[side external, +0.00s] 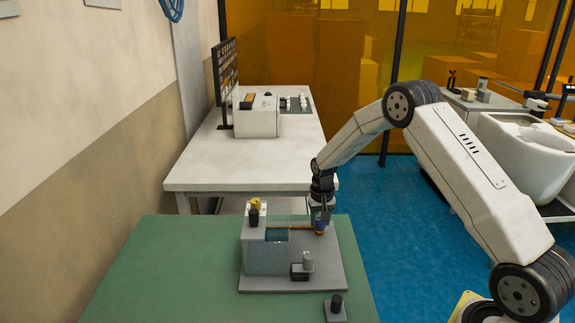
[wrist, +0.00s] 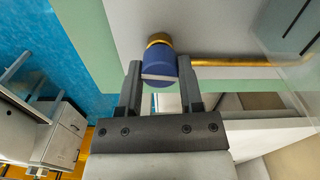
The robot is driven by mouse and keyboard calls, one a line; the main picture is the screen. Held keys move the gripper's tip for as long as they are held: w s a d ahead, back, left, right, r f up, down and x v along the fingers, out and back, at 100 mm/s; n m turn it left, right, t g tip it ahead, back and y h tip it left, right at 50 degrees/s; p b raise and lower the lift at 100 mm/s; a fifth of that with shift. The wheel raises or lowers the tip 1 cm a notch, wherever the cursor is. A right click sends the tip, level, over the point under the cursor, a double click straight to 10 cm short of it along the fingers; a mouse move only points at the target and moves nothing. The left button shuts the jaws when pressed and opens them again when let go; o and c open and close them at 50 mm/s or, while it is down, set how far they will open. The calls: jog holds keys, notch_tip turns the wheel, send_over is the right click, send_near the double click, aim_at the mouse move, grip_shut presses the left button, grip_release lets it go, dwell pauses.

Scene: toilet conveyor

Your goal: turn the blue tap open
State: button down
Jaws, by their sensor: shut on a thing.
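The blue tap (wrist: 160,64) is a blue knob with a white stripe across its end and a brass collar behind it. It sits on a brass pipe (wrist: 230,62) running right in the wrist view. My gripper (wrist: 160,67) has one finger on each side of the knob and is shut on it. In the side external view my gripper (side external: 319,212) points down at the right end of the brass pipe (side external: 303,228). There the fingers largely hide the tap, and its turn angle is hard to tell.
A clear tank (side external: 266,258) stands left of my gripper on a grey baseplate (side external: 325,277). A white block with a yellow-topped fitting (side external: 255,206) is behind it. Dark-based fittings (side external: 301,270) stand in front. The green table (side external: 170,275) is clear at left.

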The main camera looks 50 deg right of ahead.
jog(key=shift+n, duration=0.9)
jog(key=shift+c, duration=1.2)
grip_release()
jog(key=shift+r, duration=0.15)
jog(key=shift+r, duration=3.75)
